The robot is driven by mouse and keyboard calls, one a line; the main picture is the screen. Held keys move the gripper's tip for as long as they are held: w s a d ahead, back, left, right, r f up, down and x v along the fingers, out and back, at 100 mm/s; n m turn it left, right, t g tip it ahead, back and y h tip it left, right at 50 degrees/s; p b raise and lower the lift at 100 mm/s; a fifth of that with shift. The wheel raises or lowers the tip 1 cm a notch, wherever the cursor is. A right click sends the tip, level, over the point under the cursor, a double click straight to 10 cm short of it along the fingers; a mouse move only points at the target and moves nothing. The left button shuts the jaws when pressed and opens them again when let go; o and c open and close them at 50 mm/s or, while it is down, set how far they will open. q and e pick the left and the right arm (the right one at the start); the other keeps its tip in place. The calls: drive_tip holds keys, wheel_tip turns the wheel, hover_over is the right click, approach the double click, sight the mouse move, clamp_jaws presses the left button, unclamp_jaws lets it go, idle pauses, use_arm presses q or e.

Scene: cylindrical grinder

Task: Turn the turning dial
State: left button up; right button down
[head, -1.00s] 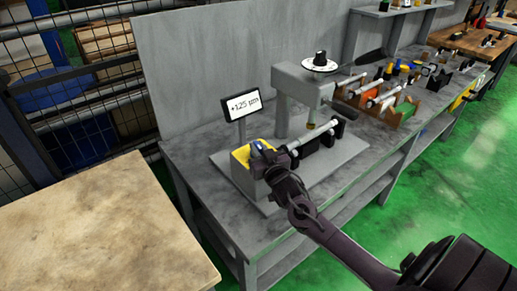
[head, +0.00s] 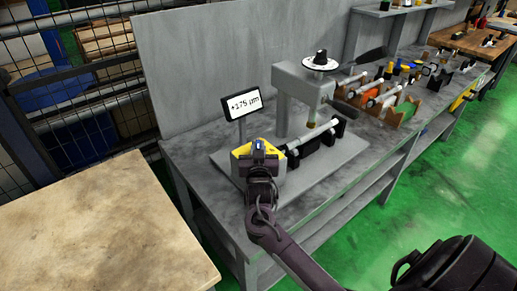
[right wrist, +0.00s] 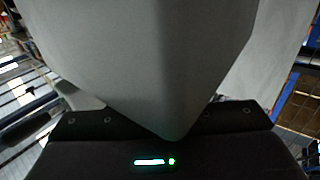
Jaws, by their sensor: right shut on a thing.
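My right gripper (head: 259,152) reaches to the yellow-topped grey block (head: 241,152) at the near left end of the grinder. It is shut on what seems to be the turning dial there, which the gripper hides. In the right wrist view a large grey surface (right wrist: 150,60) fills the space in front of the gripper. The display (head: 242,103) on its post seems to read +175 µm. A black knob on a white disc (head: 321,60) sits on top of the grinder column (head: 297,90), apart from my gripper. My left gripper is out of view.
The grinder's base plate (head: 290,193) stands on a grey workbench (head: 185,165). A light bar (head: 318,137) on black supports lies right of the gripper. Racks of parts (head: 395,97) stand farther right. A bare table (head: 90,225) is at left; green floor is at right.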

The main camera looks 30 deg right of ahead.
drive_tip(key=shift+m+g+h, duration=0.6)
drive_tip(key=shift+m+h, duration=0.1)
drive_tip(key=shift+h, duration=0.2)
drive_tip(key=c, duration=1.4)
unclamp_jaws()
drive_tip(key=b+v, duration=0.1)
drive_tip(key=v, duration=0.7)
drive_tip(key=shift+w+b, duration=0.15)
drive_tip(key=shift+b, duration=0.2)
drive_tip(key=shift+f, duration=0.1)
